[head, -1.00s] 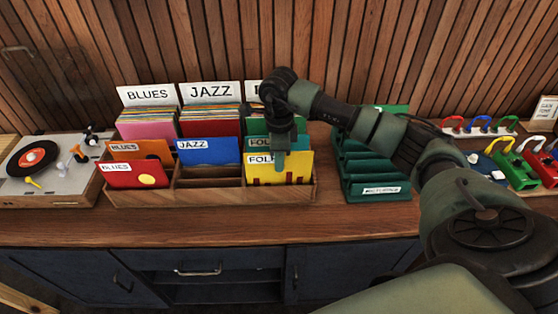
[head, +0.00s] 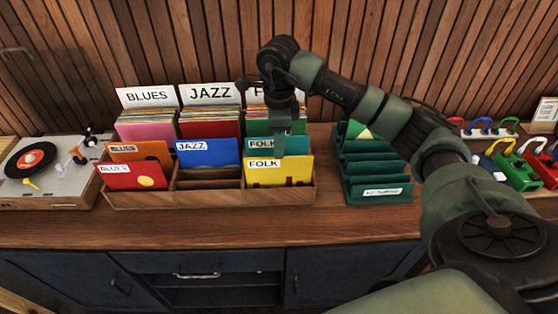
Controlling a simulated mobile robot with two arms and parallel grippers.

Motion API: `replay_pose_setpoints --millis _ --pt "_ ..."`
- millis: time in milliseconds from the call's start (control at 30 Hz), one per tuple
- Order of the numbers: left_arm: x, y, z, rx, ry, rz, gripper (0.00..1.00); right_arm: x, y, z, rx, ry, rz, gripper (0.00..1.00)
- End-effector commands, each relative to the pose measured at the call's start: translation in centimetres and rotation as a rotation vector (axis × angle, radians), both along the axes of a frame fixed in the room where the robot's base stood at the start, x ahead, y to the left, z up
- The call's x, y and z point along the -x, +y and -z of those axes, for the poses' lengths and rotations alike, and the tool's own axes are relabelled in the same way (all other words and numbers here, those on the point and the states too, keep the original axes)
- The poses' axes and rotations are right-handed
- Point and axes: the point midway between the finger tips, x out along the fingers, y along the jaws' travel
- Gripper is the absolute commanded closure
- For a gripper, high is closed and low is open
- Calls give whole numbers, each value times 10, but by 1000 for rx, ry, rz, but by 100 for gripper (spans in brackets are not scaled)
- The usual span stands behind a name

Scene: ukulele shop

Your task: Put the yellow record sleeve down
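The yellow record sleeve (head: 292,173) stands upright in the front right slot of the wooden record crate (head: 225,197), with a white FOLK label at its top left. A teal FOLK sleeve (head: 299,146) stands just behind it. My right gripper (head: 282,148) points down above the yellow sleeve's top edge, in front of the teal sleeve. Its fingertips blend with the teal sleeve, so I cannot tell whether they are apart. The yellow sleeve stands in the crate without visible support from the gripper. My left gripper is not in view.
Red (head: 130,177), orange and blue (head: 208,152) sleeves stand in the crate's other slots, with packed records behind. A turntable (head: 45,170) is at left. A green rack (head: 375,170) stands right of the crate. The counter front (head: 210,230) is clear.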

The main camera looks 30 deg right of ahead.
Motion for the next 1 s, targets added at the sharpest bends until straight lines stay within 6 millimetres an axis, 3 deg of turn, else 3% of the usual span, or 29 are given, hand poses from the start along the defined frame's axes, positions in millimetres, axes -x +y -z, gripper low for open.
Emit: replay_pose_setpoints --millis 200,333,1000 --pt "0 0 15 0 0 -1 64 -1 0 -41 0 -4 0 74" --pt "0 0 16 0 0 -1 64 0 0 -56 1 -1 1 74" --pt "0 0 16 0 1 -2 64 0 0 -61 -1 1 0 74"
